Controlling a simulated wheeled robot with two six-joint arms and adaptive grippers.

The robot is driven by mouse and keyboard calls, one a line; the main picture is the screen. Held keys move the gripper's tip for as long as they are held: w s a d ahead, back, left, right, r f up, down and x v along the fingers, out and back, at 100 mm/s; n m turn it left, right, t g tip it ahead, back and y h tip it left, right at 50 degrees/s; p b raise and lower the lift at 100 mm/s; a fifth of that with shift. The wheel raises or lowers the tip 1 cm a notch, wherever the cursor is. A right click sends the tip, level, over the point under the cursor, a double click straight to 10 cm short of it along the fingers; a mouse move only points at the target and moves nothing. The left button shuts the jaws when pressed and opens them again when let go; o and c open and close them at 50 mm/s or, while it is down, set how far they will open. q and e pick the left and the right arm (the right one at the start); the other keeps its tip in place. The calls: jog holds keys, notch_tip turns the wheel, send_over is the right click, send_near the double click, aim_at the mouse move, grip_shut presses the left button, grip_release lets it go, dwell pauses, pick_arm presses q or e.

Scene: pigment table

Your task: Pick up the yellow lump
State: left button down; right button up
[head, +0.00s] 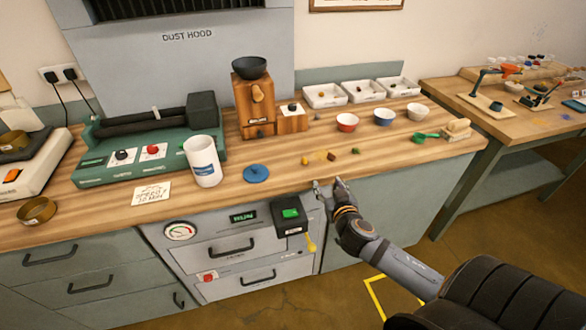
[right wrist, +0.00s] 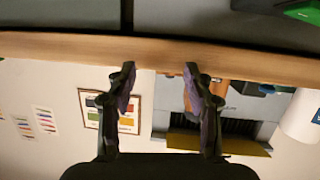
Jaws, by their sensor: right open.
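A small yellow-orange lump (head: 305,160) lies on the wooden worktop (head: 235,185), near its front edge. A dark red lump (head: 331,156) and a green lump (head: 355,150) lie to its right. My right gripper (head: 328,187) is at the front edge of the worktop, in front of and a little right of the yellow lump, not touching it. In the right wrist view its two fingers (right wrist: 160,85) are apart with nothing between them. The lumps do not show in that view. My left gripper is in neither view.
A blue lid (head: 256,173) and a white cup (head: 202,162) stand left of the lumps. A green scoop (head: 424,137) lies to the right. A black box with a green switch (head: 290,214) hangs at the front edge.

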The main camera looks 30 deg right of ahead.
aim_at(307, 162)
jog(key=shift+n+t+y, duration=0.3)
jog(key=shift+t+y, duration=0.3)
jog(key=shift+t, duration=0.3)
jog(key=a+r, duration=0.1)
jog(key=w+a+r, duration=0.1)
jog(key=r, duration=0.1)
jog(key=shift+w+a+r, duration=0.3)
jog(key=shift+w+a, duration=0.1)
jog(key=shift+w, duration=0.1)
jog(key=x, duration=0.5)
jog(key=shift+d+f, duration=0.1)
jog(key=shift+d, duration=0.1)
jog(key=shift+w, duration=0.55)
jog(key=x, duration=0.4)
jog(key=shift+w+a+f+p, duration=0.2)
jog(key=shift+f+p, duration=0.05)
jog(key=shift+p, duration=0.1)
jog(key=shift+s, duration=0.15)
jog(key=shift+c, duration=1.2)
grip_shut()
